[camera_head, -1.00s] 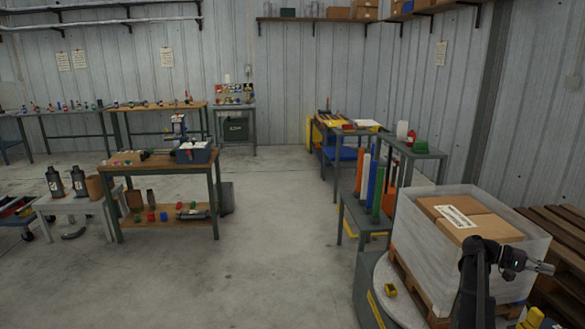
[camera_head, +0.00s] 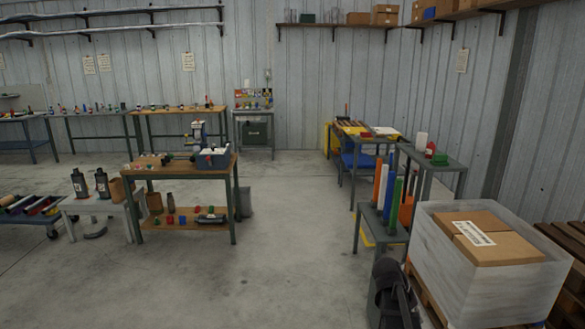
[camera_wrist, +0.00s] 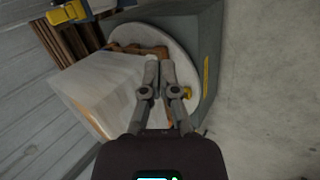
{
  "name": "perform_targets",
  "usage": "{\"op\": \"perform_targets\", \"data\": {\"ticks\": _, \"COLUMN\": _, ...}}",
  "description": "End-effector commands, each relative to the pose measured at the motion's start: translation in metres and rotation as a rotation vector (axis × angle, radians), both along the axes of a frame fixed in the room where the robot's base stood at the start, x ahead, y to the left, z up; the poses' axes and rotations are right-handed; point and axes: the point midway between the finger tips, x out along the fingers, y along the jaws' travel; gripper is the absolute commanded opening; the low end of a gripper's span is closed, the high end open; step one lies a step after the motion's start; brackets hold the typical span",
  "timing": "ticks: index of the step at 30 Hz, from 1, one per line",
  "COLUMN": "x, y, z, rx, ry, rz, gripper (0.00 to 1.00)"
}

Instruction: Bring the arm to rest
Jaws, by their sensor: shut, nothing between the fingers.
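My gripper (camera_wrist: 160,72) is shut and empty in the wrist view, its two fingers close together and pointing away from the wrist. In that view, the wrapped pallet load (camera_wrist: 105,90) and the round turntable (camera_wrist: 187,52) lie beyond the fingers. In the head view, a dark part of my arm (camera_head: 393,295) shows at the bottom, left of the pallet load. My gripper's fingers are not visible in the head view.
Wrapped boxes (camera_head: 485,235) stand on a pallet at the right. A small table with coloured tubes (camera_head: 397,190) is behind my arm. A wooden workbench (camera_head: 165,170) stands at left. The concrete floor (camera_head: 285,230) between is clear.

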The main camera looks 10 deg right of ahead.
Motion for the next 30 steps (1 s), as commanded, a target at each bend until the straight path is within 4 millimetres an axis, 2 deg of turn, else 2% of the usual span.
{"op": "perform_targets", "data": {"ticks": 1, "x": -0.005, "y": 0.026, "z": 0.000, "rx": 0.048, "ry": -0.017, "rz": 0.028, "gripper": 0.00}}
{"op": "perform_targets", "data": {"ticks": 9, "x": -0.019, "y": 0.153, "z": -0.007, "rx": 0.334, "ry": -0.094, "rz": 0.157, "gripper": 0.00}}
{"op": "perform_targets", "data": {"ticks": 12, "x": -0.028, "y": 0.193, "z": -0.007, "rx": 0.429, "ry": -0.110, "rz": 0.194, "gripper": 0.00}}
{"op": "perform_targets", "data": {"ticks": 15, "x": -0.036, "y": 0.223, "z": -0.005, "rx": 0.503, "ry": -0.120, "rz": 0.222, "gripper": 0.00}}
{"op": "perform_targets", "data": {"ticks": 18, "x": -0.041, "y": 0.243, "z": -0.004, "rx": 0.553, "ry": -0.126, "rz": 0.239, "gripper": 0.00}}
{"op": "perform_targets", "data": {"ticks": 21, "x": -0.044, "y": 0.253, "z": -0.004, "rx": 0.579, "ry": -0.130, "rz": 0.246, "gripper": 0.00}}
{"op": "perform_targets", "data": {"ticks": 30, "x": -0.044, "y": 0.255, "z": -0.004, "rx": 0.585, "ry": -0.130, "rz": 0.248, "gripper": 0.00}}
